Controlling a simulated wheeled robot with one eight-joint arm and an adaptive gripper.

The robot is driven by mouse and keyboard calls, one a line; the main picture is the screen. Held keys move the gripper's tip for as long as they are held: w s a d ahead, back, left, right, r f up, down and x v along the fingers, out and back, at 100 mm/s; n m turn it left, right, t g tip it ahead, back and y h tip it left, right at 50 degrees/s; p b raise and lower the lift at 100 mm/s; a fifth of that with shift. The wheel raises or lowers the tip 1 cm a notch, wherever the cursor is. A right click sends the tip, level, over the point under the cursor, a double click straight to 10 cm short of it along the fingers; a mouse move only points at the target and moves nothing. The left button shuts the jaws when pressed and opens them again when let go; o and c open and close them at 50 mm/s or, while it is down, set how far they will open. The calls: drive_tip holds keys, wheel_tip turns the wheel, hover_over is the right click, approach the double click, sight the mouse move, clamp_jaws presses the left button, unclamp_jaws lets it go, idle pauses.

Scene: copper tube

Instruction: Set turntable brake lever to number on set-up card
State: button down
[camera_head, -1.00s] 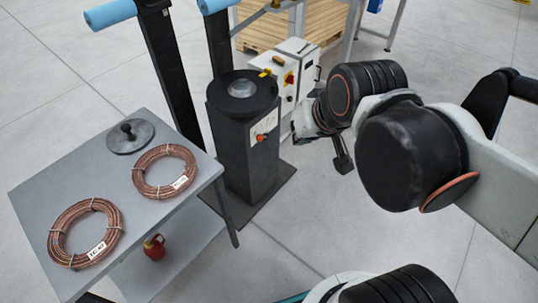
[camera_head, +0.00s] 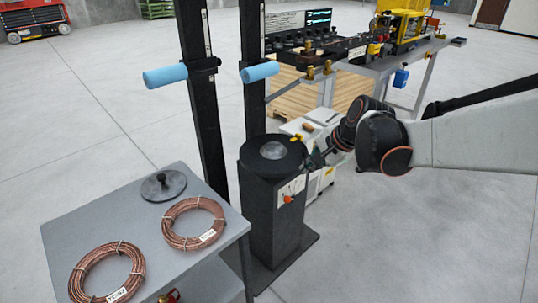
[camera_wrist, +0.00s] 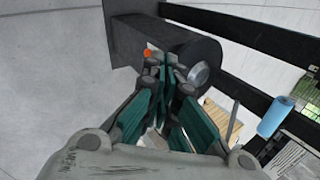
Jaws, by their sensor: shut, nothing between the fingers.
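The turntable pedestal (camera_head: 275,205) is a black column with a round black top and a silver hub (camera_head: 274,151). A white dial plate (camera_head: 291,194) on its front side carries a red-orange lever knob (camera_head: 288,199); the numbers are too small to read. My gripper (camera_head: 314,160) is shut and empty, close to the right of the turntable top. In the wrist view, my gripper's fingertips (camera_wrist: 166,62) point at the pedestal (camera_wrist: 180,40), with the red-orange knob (camera_wrist: 147,53) just left of them. Contact cannot be told. I cannot identify a set-up card.
A grey table (camera_head: 213,258) with copper coils (camera_head: 193,224) and a round lidded weight (camera_head: 164,186) stands left. Black posts with blue rollers (camera_head: 260,71) rise behind the pedestal. A white control box (camera_head: 318,125) and a workbench (camera_head: 395,56) stand behind.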

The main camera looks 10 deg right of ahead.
drive_tip(key=w+d+f+m+y+b, duration=0.1)
drive_tip(key=w+d+f+m+y, duration=0.25)
drive_tip(key=w+f+m, duration=0.9)
drive_tip(key=w+d+f+m+y, duration=0.1)
drive_tip(key=f+m, duration=0.1)
drive_tip(key=f, duration=0.7)
drive_tip(key=w+d+f+m+y+b, duration=0.1)
drive_tip(key=d+f+m, duration=0.1)
drive_tip(key=f, duration=0.8)
drive_tip(key=w+d+f+m+y, duration=0.1)
drive_tip(key=f+m, duration=0.1)
drive_tip(key=f, duration=0.7)
drive_tip(key=w+b+x, duration=0.1)
drive_tip(key=b+x, duration=0.3)
drive_tip(key=x, duration=0.6)
drive_tip(key=shift+t, duration=0.4)
drive_tip(key=shift+w+d+r+b, duration=0.2)
drive_tip(key=shift+w+r, duration=0.1)
drive_tip(key=shift+r, duration=0.3)
drive_tip(key=shift+w+d+r+b, duration=0.2)
drive_tip(key=shift+w+r, duration=0.1)
drive_tip(key=shift+r, duration=0.25)
drive_tip(key=shift+w+d+r+b, duration=0.1)
drive_tip(key=shift+w+d+r, duration=0.15)
drive_tip(key=shift+r, duration=0.35)
drive_tip(key=shift+r, duration=0.1)
